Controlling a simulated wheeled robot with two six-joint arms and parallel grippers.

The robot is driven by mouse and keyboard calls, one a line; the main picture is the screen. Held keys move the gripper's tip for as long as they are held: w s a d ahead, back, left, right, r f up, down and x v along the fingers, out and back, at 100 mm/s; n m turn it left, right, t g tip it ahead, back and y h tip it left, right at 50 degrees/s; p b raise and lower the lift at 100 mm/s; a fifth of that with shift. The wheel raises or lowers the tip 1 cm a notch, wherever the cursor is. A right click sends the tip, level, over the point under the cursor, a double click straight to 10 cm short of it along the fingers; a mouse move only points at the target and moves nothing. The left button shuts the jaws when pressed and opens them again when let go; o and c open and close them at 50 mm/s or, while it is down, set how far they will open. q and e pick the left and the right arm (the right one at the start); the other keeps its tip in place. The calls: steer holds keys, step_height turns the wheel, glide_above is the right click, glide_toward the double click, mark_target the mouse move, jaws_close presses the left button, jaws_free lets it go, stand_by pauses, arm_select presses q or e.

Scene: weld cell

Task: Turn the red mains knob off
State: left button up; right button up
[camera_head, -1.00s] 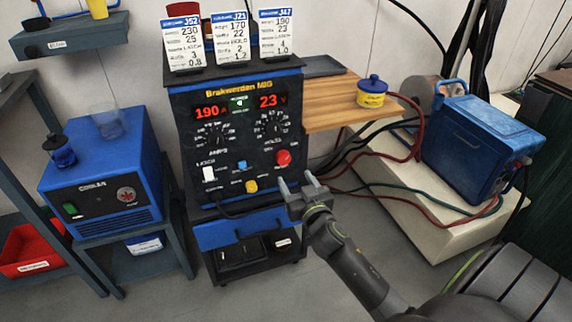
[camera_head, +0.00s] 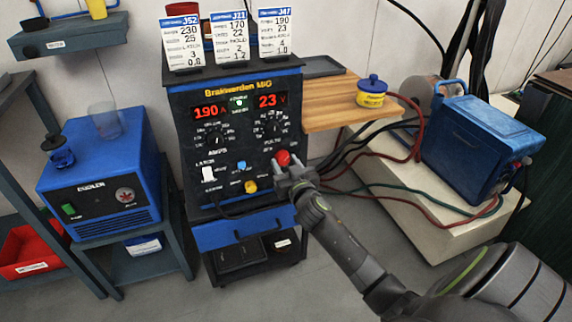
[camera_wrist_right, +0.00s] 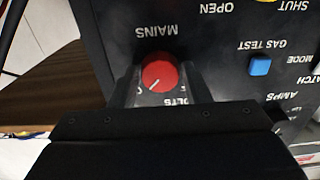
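The red mains knob (camera_head: 283,157) sits at the lower right of the black welder panel (camera_head: 190,150). In the right wrist view the red knob (camera_wrist_right: 160,70) appears upside down, under the word MAINS. Its white pointer line points to the lower left of that picture. My right gripper (camera_head: 287,165) is at the panel with one finger on each side of the knob. In the wrist view the fingers of my right gripper (camera_wrist_right: 161,85) stand apart, with a narrow gap to the knob. Contact is not clear. My left gripper is not in view.
A yellow knob (camera_head: 250,186), a blue button (camera_head: 241,165) and a white switch (camera_head: 208,174) are close by on the panel. Cables (camera_head: 350,150) run out to the right. A blue cooler (camera_head: 100,180) stands left. Job cards (camera_head: 229,37) stand on top.

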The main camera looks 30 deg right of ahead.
steer(key=c, duration=0.5)
